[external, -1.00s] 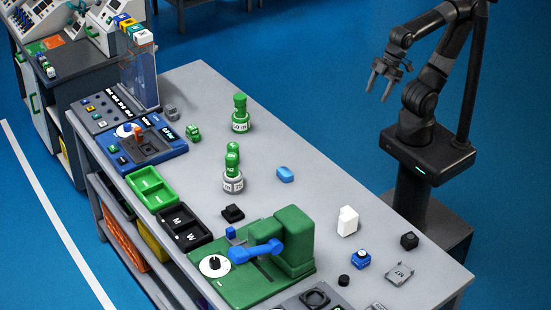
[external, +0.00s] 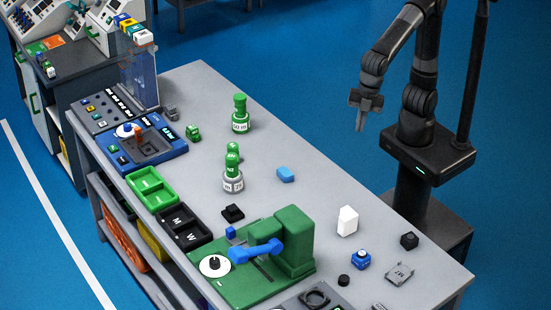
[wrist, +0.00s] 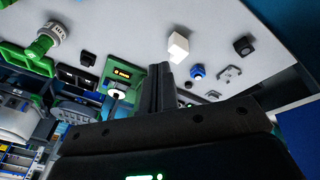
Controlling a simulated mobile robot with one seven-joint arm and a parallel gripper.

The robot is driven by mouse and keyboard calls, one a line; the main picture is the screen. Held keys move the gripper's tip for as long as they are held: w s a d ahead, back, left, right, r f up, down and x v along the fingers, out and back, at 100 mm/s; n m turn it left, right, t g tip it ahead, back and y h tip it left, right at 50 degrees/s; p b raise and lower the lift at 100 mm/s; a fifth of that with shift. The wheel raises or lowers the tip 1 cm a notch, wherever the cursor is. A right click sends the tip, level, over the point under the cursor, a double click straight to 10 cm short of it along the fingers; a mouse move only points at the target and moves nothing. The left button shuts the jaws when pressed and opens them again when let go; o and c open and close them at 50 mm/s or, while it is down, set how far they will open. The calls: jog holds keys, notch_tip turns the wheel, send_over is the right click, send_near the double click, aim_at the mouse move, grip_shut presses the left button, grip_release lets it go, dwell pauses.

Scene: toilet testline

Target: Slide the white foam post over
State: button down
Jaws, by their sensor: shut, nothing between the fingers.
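The white foam post (external: 347,221) stands upright on the right part of the grey bench, near the edge on my side. It also shows in the wrist view (wrist: 178,46), just beyond and to the right of my fingertips. My gripper (external: 366,101) is in the air beyond the bench edge, well above and apart from the post. In the wrist view my gripper (wrist: 157,70) has its fingers together, with nothing between them.
A green machine with a blue lever (external: 257,251) stands left of the post. A blue block (external: 285,174), a blue button block (external: 360,259), a black cube (external: 409,240) and a grey plate (external: 399,273) lie around it. Green-topped weights (external: 240,115) stand farther back.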

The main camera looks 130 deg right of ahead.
jog(key=w+a+f+n+g, duration=0.1)
jog(key=w+a+f+n, duration=0.45)
jog(key=a+f, duration=0.35)
jog(key=w+a+f+n+g, duration=0.2)
jog(key=w+a+f+n, duration=0.2)
jog(key=w+a+f, duration=0.5)
jog(key=shift+m, duration=0.25)
jog(key=f, duration=0.3)
jog(key=s+f, duration=0.1)
jog(key=f, duration=0.2)
jog(key=s+f, duration=0.1)
jog(key=f, duration=0.2)
jog(key=shift+s+a, duration=0.15)
jog(key=shift+a, duration=0.2)
jog(key=d, duration=0.2)
jog(key=shift+d+r, duration=0.25)
jog(key=shift+d, duration=0.75)
jog(key=shift+d, duration=0.1)
jog(key=d, duration=2)
jog(key=shift+d, duration=0.1)
